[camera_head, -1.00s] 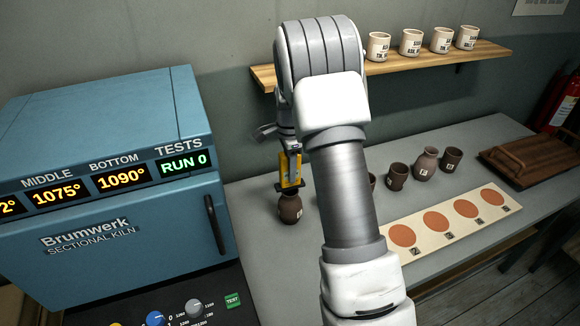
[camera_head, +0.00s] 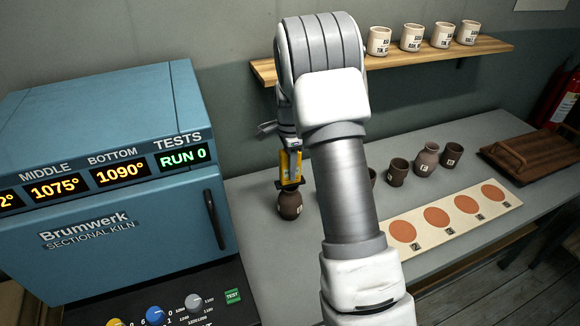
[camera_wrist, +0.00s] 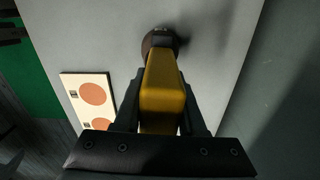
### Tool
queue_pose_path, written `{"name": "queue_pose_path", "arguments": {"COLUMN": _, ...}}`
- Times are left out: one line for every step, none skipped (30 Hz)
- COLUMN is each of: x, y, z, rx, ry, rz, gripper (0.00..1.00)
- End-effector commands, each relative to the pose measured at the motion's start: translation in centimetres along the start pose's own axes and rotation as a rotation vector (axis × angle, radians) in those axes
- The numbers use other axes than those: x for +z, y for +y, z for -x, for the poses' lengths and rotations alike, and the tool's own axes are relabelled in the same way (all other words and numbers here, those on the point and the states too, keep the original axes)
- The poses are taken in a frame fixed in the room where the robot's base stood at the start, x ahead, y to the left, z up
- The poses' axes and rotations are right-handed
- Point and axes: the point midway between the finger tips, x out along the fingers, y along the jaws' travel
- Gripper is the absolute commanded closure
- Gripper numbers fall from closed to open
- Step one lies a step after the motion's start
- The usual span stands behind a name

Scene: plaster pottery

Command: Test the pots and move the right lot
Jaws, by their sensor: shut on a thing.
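My gripper (camera_head: 291,150) is shut on a yellow hand-held tool (camera_head: 290,164), which points down. The wrist view shows the tool (camera_wrist: 162,95) between my fingers. Its dark lower end is at the top of a brown pot (camera_head: 290,207); I cannot tell whether they touch. The wrist view shows part of this pot (camera_wrist: 148,45) behind the tool. To the right stand brown pots: a cup (camera_head: 398,173), a jar (camera_head: 426,160) and another cup (camera_head: 452,155). Another pot is mostly hidden behind my arm. The kiln (camera_head: 120,215) reads middle 1075°, bottom 1090°, tests RUN 0.
A pale board (camera_head: 450,230) with several orange discs lies at the front of the grey table (camera_head: 265,250). A wooden tray (camera_head: 535,150) is at the right. Several labelled white cups (camera_head: 411,38) stand on a wall shelf (camera_head: 400,58). A TEST button (camera_head: 233,296) is below the kiln.

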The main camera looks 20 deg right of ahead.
Motion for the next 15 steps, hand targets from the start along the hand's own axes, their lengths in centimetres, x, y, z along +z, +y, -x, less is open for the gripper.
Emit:
{"name": "queue_pose_path", "arguments": {"x": 0.0, "y": -0.01, "z": -0.09, "rx": -0.001, "ry": 0.0, "rz": 0.0, "gripper": 1.0}}
{"name": "queue_pose_path", "arguments": {"x": 0.0, "y": -0.01, "z": -0.13, "rx": -0.001, "ry": 0.0, "rz": 0.0, "gripper": 1.0}}
{"name": "queue_pose_path", "arguments": {"x": 0.0, "y": -0.01, "z": -0.18, "rx": 0.0, "ry": 0.0, "rz": 0.0, "gripper": 1.0}}
{"name": "queue_pose_path", "arguments": {"x": 0.0, "y": -0.02, "z": -0.21, "rx": -0.001, "ry": 0.0, "rz": 0.0, "gripper": 1.0}}
{"name": "queue_pose_path", "arguments": {"x": 0.0, "y": -0.01, "z": -0.25, "rx": -0.001, "ry": 0.0, "rz": 0.0, "gripper": 1.0}}
{"name": "queue_pose_path", "arguments": {"x": 0.0, "y": -0.02, "z": -0.3, "rx": -0.001, "ry": 0.0, "rz": 0.0, "gripper": 1.0}}
{"name": "queue_pose_path", "arguments": {"x": 0.0, "y": -0.02, "z": -0.34, "rx": -0.001, "ry": 0.0, "rz": 0.0, "gripper": 1.0}}
{"name": "queue_pose_path", "arguments": {"x": 0.0, "y": -0.01, "z": -0.37, "rx": -0.001, "ry": 0.0, "rz": 0.0, "gripper": 1.0}}
{"name": "queue_pose_path", "arguments": {"x": 0.0, "y": -0.02, "z": -0.42, "rx": -0.001, "ry": 0.0, "rz": 0.0, "gripper": 1.0}}
{"name": "queue_pose_path", "arguments": {"x": 0.0, "y": -0.02, "z": -0.46, "rx": -0.001, "ry": 0.0, "rz": 0.0, "gripper": 1.0}}
{"name": "queue_pose_path", "arguments": {"x": 0.0, "y": -0.02, "z": -0.49, "rx": -0.001, "ry": 0.0, "rz": 0.0, "gripper": 1.0}}
{"name": "queue_pose_path", "arguments": {"x": 0.0, "y": -0.02, "z": -0.54, "rx": -0.001, "ry": 0.0, "rz": 0.0, "gripper": 1.0}}
{"name": "queue_pose_path", "arguments": {"x": 0.0, "y": -0.02, "z": -0.58, "rx": -0.001, "ry": 0.0, "rz": 0.0, "gripper": 1.0}}
{"name": "queue_pose_path", "arguments": {"x": 0.0, "y": -0.02, "z": -0.61, "rx": -0.001, "ry": 0.0, "rz": 0.0, "gripper": 1.0}}
{"name": "queue_pose_path", "arguments": {"x": 0.0, "y": -0.02, "z": -0.66, "rx": -0.001, "ry": 0.0, "rz": 0.0, "gripper": 1.0}}
